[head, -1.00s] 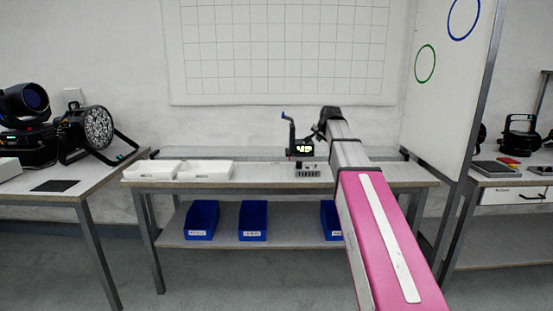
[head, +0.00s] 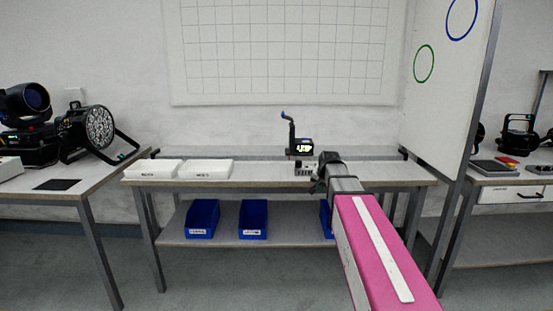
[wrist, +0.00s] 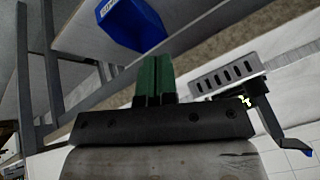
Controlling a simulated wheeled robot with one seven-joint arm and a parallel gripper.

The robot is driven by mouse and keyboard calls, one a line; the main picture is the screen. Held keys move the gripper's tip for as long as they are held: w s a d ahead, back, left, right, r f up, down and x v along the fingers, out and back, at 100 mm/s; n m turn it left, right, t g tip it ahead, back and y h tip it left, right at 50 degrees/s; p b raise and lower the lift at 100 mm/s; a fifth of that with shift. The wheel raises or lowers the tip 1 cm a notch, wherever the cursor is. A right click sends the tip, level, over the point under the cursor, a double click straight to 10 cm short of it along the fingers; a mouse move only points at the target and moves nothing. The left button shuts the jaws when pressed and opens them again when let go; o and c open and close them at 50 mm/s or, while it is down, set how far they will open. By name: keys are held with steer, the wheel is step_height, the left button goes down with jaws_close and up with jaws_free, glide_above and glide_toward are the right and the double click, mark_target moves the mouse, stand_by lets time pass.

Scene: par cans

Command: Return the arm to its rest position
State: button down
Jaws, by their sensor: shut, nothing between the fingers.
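My arm (head: 375,245), with a pink link, reaches from the lower right of the head view toward the middle table (head: 270,184). Its dark wrist end is at the table's front edge, and the fingers are hidden there. In the wrist view my gripper (wrist: 154,78) shows two green fingers side by side, shut with nothing between them. Beyond the fingers are the table edge and a blue bin (wrist: 132,22).
Several blue bins (head: 202,219) are on the lower shelf. A whiteboard panel (head: 440,90) stands at right.

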steer(key=s+f+n+g, duration=0.5)
steer(key=s+f+g, duration=0.1)
steer(key=s+f, duration=1.6)
steer(key=s, duration=0.4)
steer(key=shift+s+h, duration=0.3)
steer(key=shift+s, duration=0.05)
steer(key=shift+a, duration=0.2)
